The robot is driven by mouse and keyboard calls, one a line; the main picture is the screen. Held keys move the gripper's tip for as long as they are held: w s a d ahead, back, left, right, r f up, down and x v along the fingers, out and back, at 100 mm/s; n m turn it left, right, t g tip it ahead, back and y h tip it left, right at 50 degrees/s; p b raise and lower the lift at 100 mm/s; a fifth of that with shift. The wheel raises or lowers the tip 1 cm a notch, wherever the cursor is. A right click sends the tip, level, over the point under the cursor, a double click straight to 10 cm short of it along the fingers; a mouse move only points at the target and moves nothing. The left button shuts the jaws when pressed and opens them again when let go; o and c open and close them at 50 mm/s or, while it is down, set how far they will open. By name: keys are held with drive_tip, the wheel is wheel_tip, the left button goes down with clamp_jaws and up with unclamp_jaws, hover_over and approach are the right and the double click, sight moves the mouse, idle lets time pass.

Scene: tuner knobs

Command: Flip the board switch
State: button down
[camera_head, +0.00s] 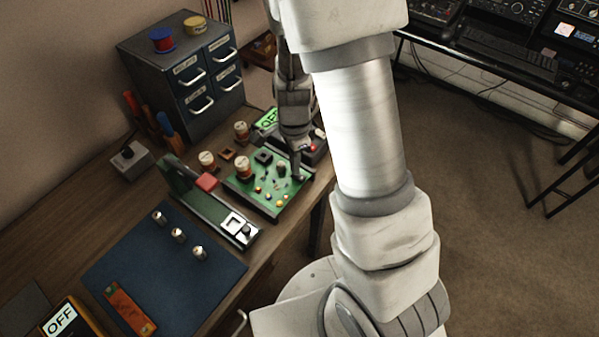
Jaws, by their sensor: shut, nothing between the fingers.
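The green circuit board (268,187) lies on the wooden bench, with several small knobs, buttons and dark parts on it. My gripper (298,176) is shut and empty, with its tip pointing down at the board's right part. I cannot tell whether the tip touches the board. The board switch cannot be told apart from the other small parts at this size, and my gripper hides some of the board's right side.
A dark fixture with a red part (206,181) stands close left of the board. A blue mat (165,270) holds several small metal knobs and an orange piece. A grey drawer cabinet (185,75) stands at the back.

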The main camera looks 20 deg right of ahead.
wheel_tip(320, 180, up, 6)
drive_tip(key=p, duration=0.5)
drive_tip(key=shift+r, duration=0.1)
idle(0.4)
drive_tip(key=s+a+r+n+t+y, duration=0.15)
drive_tip(key=r+n, duration=0.25)
drive_tip(key=r, duration=0.4)
drive_tip(key=s+r+n+t, duration=0.15)
drive_tip(key=r+n, duration=0.25)
drive_tip(key=r, duration=0.4)
drive_tip(key=s+d+r+n+t+h, duration=0.1)
drive_tip(key=s+r+n+t, duration=0.1)
drive_tip(key=s+r+n, duration=0.6)
wheel_tip(320, 180, up, 2)
drive_tip(key=s, duration=0.3)
drive_tip(key=shift+d+n+t, duration=0.25)
drive_tip(key=shift+n+t, duration=0.05)
drive_tip(key=shift+n, duration=0.1)
drive_tip(key=shift+w+h, duration=0.1)
drive_tip(key=shift+h, duration=0.15)
